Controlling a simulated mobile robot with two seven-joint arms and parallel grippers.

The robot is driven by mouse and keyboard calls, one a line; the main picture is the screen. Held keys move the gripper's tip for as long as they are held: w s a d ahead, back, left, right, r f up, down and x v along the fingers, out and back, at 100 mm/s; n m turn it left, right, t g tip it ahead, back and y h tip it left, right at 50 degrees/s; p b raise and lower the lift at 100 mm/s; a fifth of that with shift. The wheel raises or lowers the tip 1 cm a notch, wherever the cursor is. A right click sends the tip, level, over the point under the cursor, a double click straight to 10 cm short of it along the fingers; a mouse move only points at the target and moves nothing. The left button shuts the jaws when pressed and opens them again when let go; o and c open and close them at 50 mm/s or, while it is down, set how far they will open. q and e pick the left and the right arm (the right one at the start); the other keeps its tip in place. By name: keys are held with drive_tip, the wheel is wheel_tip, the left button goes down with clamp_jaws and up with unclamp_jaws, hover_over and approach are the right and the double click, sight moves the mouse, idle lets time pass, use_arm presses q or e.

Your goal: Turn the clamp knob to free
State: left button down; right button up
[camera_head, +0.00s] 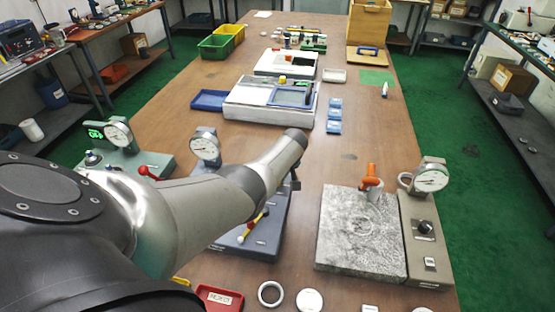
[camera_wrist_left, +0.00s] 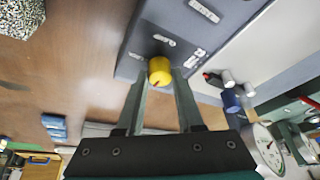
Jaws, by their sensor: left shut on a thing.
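The yellow clamp knob (camera_wrist_left: 159,66) shows in the left wrist view on the face of a blue-grey fixture (camera_wrist_left: 150,35), with small white labels near it that I cannot read. A dark mark shows on the knob. My left gripper (camera_wrist_left: 161,78) has its two fingers on either side of the knob and is shut on it. In the head view my left arm reaches over the blue-grey fixture (camera_head: 270,238), and the knob is hidden behind it. Only a small dark part of my left gripper (camera_head: 296,183) shows there. My right gripper is in neither view.
A granite plate (camera_head: 350,250) with an orange-handled piece (camera_head: 371,182) and a dial gauge (camera_head: 430,178) stands to the right. A red tray (camera_head: 218,298) and a metal ring (camera_head: 270,293) lie at the front. The table between the fixture and the granite plate is clear.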

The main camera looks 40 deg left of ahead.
use_arm(q)
drive_tip(key=c, duration=0.5)
unclamp_jaws()
drive_tip(key=shift+c, duration=0.2)
drive_tip(key=shift+d+r+p, duration=0.2)
drive_tip(key=shift+r+p, duration=0.3)
drive_tip(key=shift+p, duration=0.05)
drive_tip(key=p+v, duration=0.3)
drive_tip(key=v, duration=0.1)
drive_tip(key=shift+s+d+r, duration=0.1)
drive_tip(key=shift+r, duration=0.2)
drive_tip(key=p+v, duration=0.3)
drive_tip(key=v, duration=0.6)
drive_tip(key=shift+r, duration=0.2)
